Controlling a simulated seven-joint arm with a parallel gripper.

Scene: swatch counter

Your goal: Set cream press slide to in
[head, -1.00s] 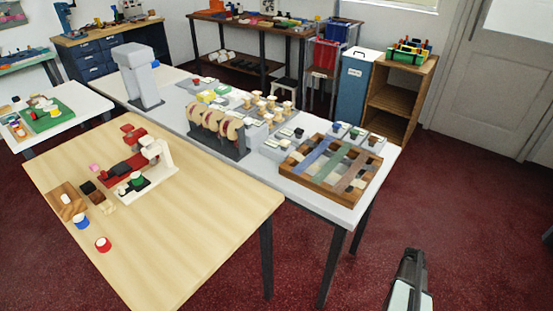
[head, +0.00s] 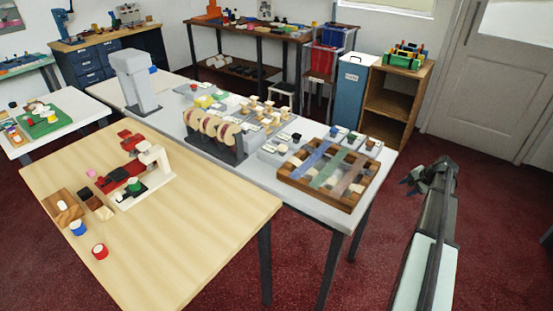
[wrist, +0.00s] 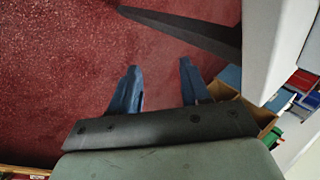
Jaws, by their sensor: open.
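The cream press (head: 156,160) stands on the near wooden table at the left of the head view. It has an upright arched frame on a flat base. A dark pad with a green round piece (head: 135,185) sits at its base, beside red parts (head: 112,178). I cannot make out the slide clearly or tell its position. My gripper (head: 408,187) is in the air over the floor, right of the grey table and far from the press. It is open and empty. In the wrist view, its two blue fingers (wrist: 160,75) are apart above red floor.
The grey table (head: 268,180) lies between my gripper and the wooden table (head: 200,225). It carries a woven-strip tray (head: 345,202), a rack of discs (head: 243,155) and small pieces. Loose cups and blocks lie left of the press. Open floor is around my arm.

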